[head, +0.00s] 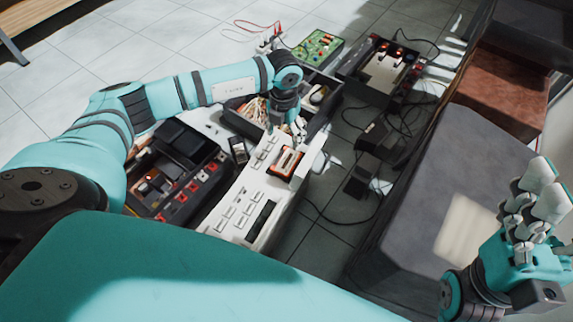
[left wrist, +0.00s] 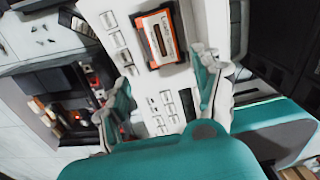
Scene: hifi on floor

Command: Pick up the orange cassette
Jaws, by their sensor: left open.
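The orange cassette (head: 287,163), with a dark and pale label area, lies on the white button-covered hi-fi unit (head: 225,232). In the left wrist view the cassette (left wrist: 158,36) is at the top centre, beyond the open fingers. My left gripper (head: 286,124) points down over the far part of the white unit, behind the cassette in the head view. In the left wrist view its two fingers (left wrist: 165,62) are spread and nothing is between them. My right gripper (head: 537,205) is at the right edge, far from the cassette; its finger gap is unclear.
A black unit with red buttons (head: 180,200) stands left of the white one. An open box (head: 322,112) with small items, a green board (head: 318,47) and another black device (head: 383,68) lie behind. Loose cables (head: 400,125) cross the tiles. A large grey block (head: 430,195) stands right.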

